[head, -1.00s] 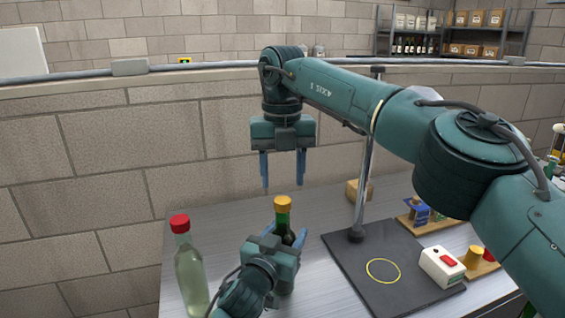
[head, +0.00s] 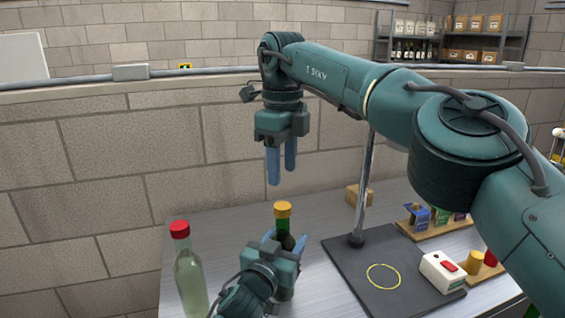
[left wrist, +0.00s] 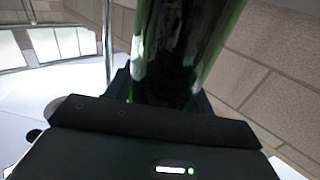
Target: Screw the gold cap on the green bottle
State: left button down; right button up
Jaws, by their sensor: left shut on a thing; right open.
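The green bottle (head: 284,240) stands upright on the metal table, with the gold cap (head: 282,210) sitting on its neck. How tightly the cap is seated cannot be told. My left gripper (head: 284,245) is shut around the bottle's body below the neck and hides part of it. In the left wrist view the green glass (left wrist: 185,50) rises close up between the fingers. My right gripper (head: 281,165) hangs above the cap, pointing down, open and empty, with a clear gap between its fingertips and the cap.
A clear bottle with a red cap (head: 188,270) stands left of the green bottle. To the right are a dark base plate (head: 345,262) with a yellow ring and upright post, a white box with a red button (head: 442,271), a small cardboard box (head: 358,195) and wooden racks.

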aim_at(282, 205)
jog(key=shift+f, duration=0.1)
jog(key=shift+f, duration=3.9)
jog(key=shift+c, duration=0.2)
jog(key=c, duration=1)
jog(key=o, duration=1.2)
jog(key=shift+c, duration=0.2)
jog(key=shift+r, duration=0.1)
notch_tip(282, 205, up, 7)
jog(key=shift+r, duration=0.15)
